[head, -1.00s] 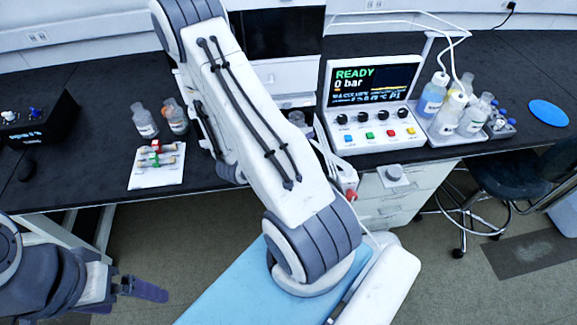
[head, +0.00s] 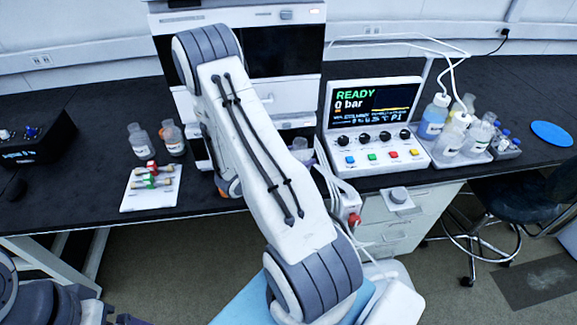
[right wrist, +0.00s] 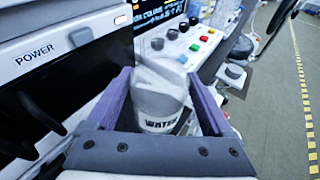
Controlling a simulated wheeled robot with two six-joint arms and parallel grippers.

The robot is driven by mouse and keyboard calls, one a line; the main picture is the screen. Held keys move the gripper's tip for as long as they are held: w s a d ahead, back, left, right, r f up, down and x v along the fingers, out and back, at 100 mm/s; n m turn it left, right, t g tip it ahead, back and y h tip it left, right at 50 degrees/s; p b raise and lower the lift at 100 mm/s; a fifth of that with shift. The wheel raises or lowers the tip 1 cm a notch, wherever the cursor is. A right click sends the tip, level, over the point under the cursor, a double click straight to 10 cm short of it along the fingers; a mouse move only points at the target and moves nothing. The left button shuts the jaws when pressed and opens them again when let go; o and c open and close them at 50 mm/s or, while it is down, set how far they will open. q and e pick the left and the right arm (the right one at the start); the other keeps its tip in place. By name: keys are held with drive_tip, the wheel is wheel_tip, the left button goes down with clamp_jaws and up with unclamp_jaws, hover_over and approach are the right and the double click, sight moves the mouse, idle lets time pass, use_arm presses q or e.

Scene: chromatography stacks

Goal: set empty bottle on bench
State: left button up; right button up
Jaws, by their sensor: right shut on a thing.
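In the right wrist view a clear, pale bottle (right wrist: 158,98) with a WATER label is between the two purple fingers of my right gripper (right wrist: 160,88). The gripper is shut on it. How much liquid it holds is too blurred to tell. In the head view my right arm hides this gripper and most of what it holds. The black bench (head: 80,190) runs across the head view.
The console (head: 374,120) reads READY, 0 bar. A tray of bottles (head: 470,157) stands right of it. A tall instrument (head: 285,50) stands behind my arm.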

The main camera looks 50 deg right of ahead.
drive_tip(key=w, duration=0.1)
drive_tip(key=w+f, duration=0.2)
drive_tip(key=shift+w+a, duration=0.1)
drive_tip(key=shift+a, duration=0.15)
wheel_tip(320, 180, down, 4)
drive_tip(key=shift+p, duration=0.45)
drive_tip(key=shift+f, duration=0.25)
drive_tip(key=o, duration=1.4)
drive_tip(key=shift+r, duration=0.1)
